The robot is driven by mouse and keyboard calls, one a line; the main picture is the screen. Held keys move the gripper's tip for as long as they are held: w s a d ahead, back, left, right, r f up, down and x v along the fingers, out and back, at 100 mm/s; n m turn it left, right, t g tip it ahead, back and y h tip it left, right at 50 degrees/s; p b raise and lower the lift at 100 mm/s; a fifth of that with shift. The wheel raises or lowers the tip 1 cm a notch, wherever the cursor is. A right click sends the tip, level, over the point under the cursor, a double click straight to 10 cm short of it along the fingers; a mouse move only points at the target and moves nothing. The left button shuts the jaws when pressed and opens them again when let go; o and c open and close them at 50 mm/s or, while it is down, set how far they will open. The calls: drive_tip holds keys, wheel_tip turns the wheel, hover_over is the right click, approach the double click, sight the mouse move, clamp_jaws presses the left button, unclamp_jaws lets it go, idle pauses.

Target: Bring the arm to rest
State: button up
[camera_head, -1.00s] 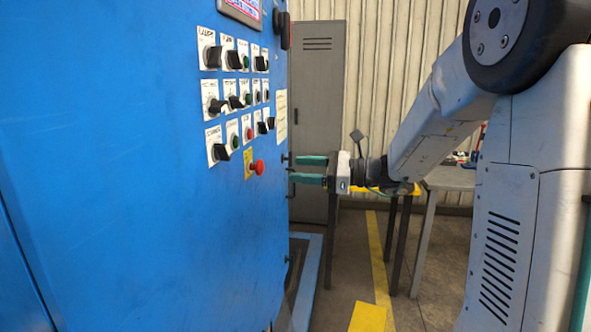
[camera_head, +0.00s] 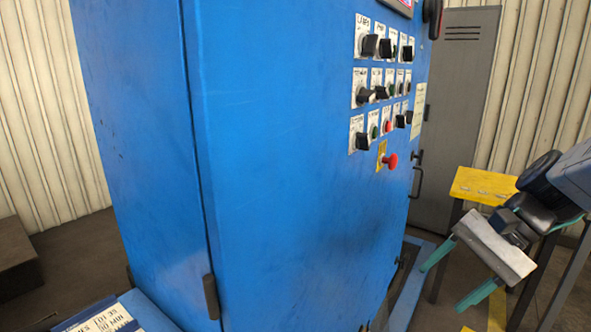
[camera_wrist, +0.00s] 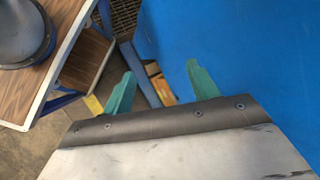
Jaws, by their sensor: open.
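My gripper (camera_head: 453,280) is at the right of the head view, low and tilted, with its two teal fingers apart and nothing between them. It is to the right of the blue control cabinet (camera_head: 290,190) and apart from it in that view. In the wrist view my gripper (camera_wrist: 160,88) also shows open and empty, its fingers pointing past the blue cabinet (camera_wrist: 245,50) on the right. Most of my arm is outside the head view; only its end shows at the right edge.
The cabinet front carries several black knobs and a red button (camera_head: 390,160). A yellow-topped stand (camera_head: 480,186) is behind my gripper, and a grey locker (camera_head: 455,110) stands farther back. In the wrist view a wood-topped table (camera_wrist: 60,62) is at left. A dark block (camera_head: 15,255) lies at far left.

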drive_tip(key=s+d+r+n+t+h, duration=0.1)
drive_tip(key=s+n+h, duration=0.6)
drive_tip(key=s, duration=0.5)
drive_tip(key=shift+s+d+r+n+h, duration=0.2)
drive_tip(key=shift+d+n+h, duration=0.1)
drive_tip(key=shift+n, duration=0.7)
idle(2.3)
